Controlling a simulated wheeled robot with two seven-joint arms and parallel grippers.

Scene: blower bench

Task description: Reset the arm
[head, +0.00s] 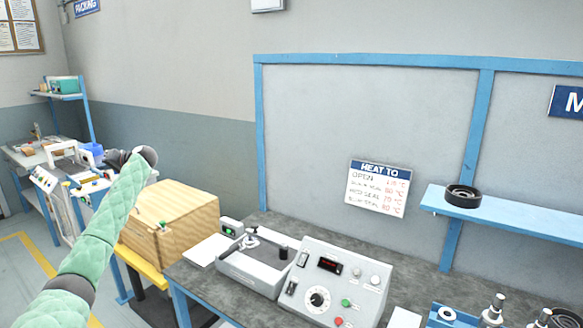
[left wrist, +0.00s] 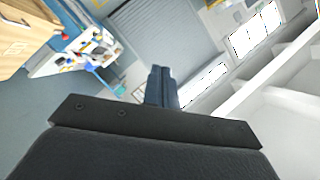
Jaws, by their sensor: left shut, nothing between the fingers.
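My left arm, in a pale green quilted sleeve, rises from the lower left of the head view. My left gripper (head: 116,157) is at its far end, small and dark, in front of the side table at the back left. In the left wrist view the two dark fingers of my left gripper (left wrist: 161,76) lie together, shut and empty, pointing out into the room. My right arm and gripper are in neither view.
A grey bench (head: 262,220) carries a control box (head: 333,283) with a dial and a fixture (head: 254,262). A wooden box (head: 180,213) stands beside my left arm. A blue shelf (head: 515,219) holds a black ring (head: 462,196). Open air surrounds the gripper.

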